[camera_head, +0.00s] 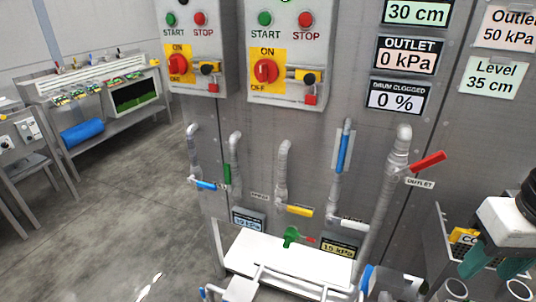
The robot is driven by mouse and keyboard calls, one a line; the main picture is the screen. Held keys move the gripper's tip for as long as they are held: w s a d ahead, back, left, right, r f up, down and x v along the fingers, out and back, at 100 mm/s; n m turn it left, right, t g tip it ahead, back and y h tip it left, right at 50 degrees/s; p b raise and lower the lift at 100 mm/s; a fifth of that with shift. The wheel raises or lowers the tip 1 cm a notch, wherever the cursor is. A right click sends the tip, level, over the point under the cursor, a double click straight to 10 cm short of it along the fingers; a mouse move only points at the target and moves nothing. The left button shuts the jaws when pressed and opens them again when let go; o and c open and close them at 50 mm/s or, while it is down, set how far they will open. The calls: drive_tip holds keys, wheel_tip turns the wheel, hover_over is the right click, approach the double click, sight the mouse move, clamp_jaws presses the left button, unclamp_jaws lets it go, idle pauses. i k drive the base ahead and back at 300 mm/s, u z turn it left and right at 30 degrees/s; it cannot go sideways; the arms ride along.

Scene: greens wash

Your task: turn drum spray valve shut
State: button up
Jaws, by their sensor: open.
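Several lever valves sit on pipes on the grey steel panel. One has a yellow handle (298,210), lying nearly level, beside a small label (259,196) too small to read. Others have a blue handle (205,184), a green handle (227,173), a white handle (353,222), an upright blue handle (344,153) and a red handle (428,162) labelled OUTLET. I cannot tell which is the drum spray valve. My gripper (491,280), with teal fingers, is at the lower right, open and away from these handles. Its fingertips are partly among grey tubes.
A white box top (270,254) with a green valve (290,236) juts out below the handles. Grey open tubes (453,291) stand at the lower right. Control boxes (285,55) hang above. A rack (110,95) stands left, with clear floor (120,220) before it.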

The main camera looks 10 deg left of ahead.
sight(227, 166)
drive_tip(key=z, duration=0.05)
drive_tip(key=k, duration=0.5)
drive_tip(key=u, duration=1.5)
drive_tip(key=i, duration=0.85)
drive_tip(key=z, duration=1.35)
drive_tip(key=i, duration=0.5)
drive_tip(key=u, duration=0.05)
